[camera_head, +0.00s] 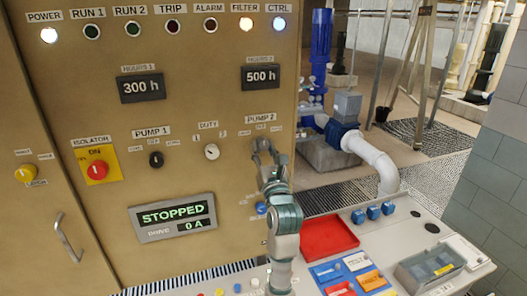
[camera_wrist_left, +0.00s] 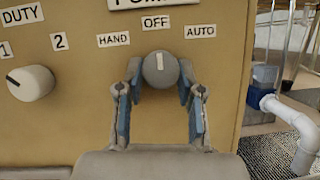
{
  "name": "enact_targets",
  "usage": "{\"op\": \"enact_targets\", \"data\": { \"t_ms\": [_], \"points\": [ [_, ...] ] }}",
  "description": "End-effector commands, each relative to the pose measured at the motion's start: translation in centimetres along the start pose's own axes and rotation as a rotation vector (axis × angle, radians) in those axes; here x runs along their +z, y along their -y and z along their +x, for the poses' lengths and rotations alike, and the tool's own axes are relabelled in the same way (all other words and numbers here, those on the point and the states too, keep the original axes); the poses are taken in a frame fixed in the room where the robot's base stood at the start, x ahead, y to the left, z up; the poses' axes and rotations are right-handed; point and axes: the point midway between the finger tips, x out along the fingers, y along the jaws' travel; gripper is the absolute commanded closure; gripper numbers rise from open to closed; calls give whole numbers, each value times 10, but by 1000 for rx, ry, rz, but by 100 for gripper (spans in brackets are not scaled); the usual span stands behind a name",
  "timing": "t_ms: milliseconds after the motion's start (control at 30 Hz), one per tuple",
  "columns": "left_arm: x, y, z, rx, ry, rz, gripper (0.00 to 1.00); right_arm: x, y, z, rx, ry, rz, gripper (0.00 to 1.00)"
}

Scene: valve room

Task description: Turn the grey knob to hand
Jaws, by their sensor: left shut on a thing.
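The grey knob (camera_wrist_left: 160,72) is on the tan panel under the label PUMP 2 (camera_head: 261,119). Its white mark stands nearly upright, toward the OFF label (camera_wrist_left: 155,22). The HAND label (camera_wrist_left: 113,40) is to its upper left and the AUTO label (camera_wrist_left: 200,31) to its upper right. My left gripper (camera_head: 263,148) is at the knob, shut on it, with one blue-padded finger on each side in the left wrist view. In the head view the gripper hides most of the knob. My right gripper is in neither view.
The white DUTY knob (camera_head: 211,152) and black PUMP 1 knob (camera_head: 156,159) are to the left. The display (camera_head: 172,217) reads STOPPED. A red tray (camera_head: 327,237) and blue knobs (camera_head: 373,212) are on the console at the lower right. Pipes (camera_head: 371,155) stand behind.

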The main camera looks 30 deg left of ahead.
Motion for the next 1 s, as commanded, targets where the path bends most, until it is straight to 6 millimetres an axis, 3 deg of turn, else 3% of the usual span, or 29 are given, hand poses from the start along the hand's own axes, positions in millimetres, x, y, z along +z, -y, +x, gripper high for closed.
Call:
{"op": "enact_targets", "data": {
  "t_ms": [133, 467, 600, 700, 1000],
  "points": [
    [5, 1, -2, 23, 19, -67, 98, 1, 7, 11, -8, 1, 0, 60],
    [4, 3, -2, 122, 24, -309, 98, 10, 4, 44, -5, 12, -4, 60],
    [5, 3, -2, 167, 28, -418, 98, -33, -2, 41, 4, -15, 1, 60],
    [6, 3, -2, 196, 30, -488, 98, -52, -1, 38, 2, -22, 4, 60],
    [9, 2, -1, 262, 35, -648, 98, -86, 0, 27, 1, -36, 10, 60]
  ]
}}
